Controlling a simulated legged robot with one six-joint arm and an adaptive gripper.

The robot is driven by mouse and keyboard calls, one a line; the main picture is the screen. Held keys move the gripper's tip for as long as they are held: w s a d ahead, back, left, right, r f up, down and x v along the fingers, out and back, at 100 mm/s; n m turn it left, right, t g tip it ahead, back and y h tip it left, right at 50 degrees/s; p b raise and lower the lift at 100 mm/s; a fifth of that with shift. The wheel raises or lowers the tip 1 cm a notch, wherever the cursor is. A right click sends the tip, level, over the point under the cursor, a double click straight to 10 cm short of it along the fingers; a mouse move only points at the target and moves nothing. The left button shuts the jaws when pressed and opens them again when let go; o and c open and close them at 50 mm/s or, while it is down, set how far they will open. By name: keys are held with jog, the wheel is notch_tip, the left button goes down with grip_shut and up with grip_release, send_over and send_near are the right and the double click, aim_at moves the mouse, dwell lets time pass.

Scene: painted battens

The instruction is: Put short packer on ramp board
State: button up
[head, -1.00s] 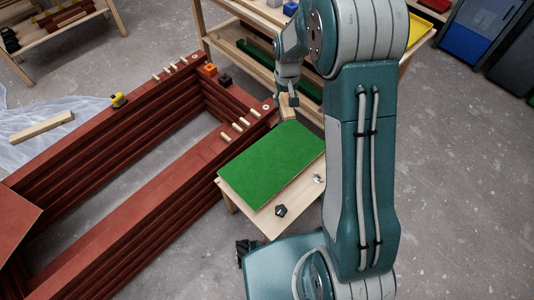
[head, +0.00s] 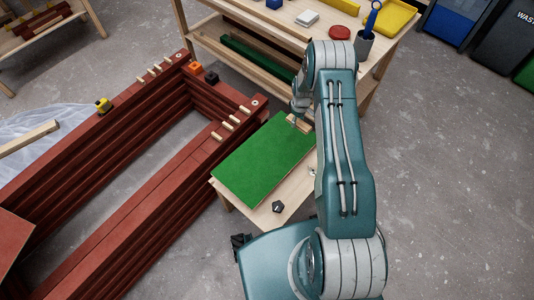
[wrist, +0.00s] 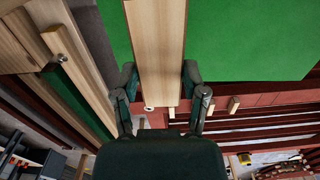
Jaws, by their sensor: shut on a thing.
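My gripper (head: 297,112) is shut on a pale wooden block, the short packer (wrist: 158,45), which also shows in the head view (head: 299,123). The wrist view shows one finger on each side of it. The flat green board (head: 262,160), which looks like the ramp board, lies on a small wooden table. The packer is at the board's far right corner; I cannot tell whether it touches the board. My gripper hides part of the packer.
A red timber frame (head: 120,200) with several small wooden pegs stands left of the table. A black knob (head: 278,207) sits on the table's bare near edge. A wooden shelf bench (head: 230,32) stands behind. Most of the green board is bare.

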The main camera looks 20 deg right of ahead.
jog(key=shift+f, duration=0.3)
jog(key=s+a+f, duration=0.1)
jog(key=a+f, duration=0.3)
jog(key=a, duration=0.5)
send_over(266, 153)
jog(key=f, duration=0.5)
jog(key=shift+w+d, duration=0.15)
jog(key=shift+d, duration=0.25)
jog(key=shift+a+f, duration=0.2)
jog(key=shift+f, duration=0.75)
jog(key=shift+a+f, duration=0.2)
jog(key=shift+f, duration=0.75)
jog(key=shift+f, duration=0.1)
jog(key=o, duration=0.9)
jog(key=shift+o, duration=0.2)
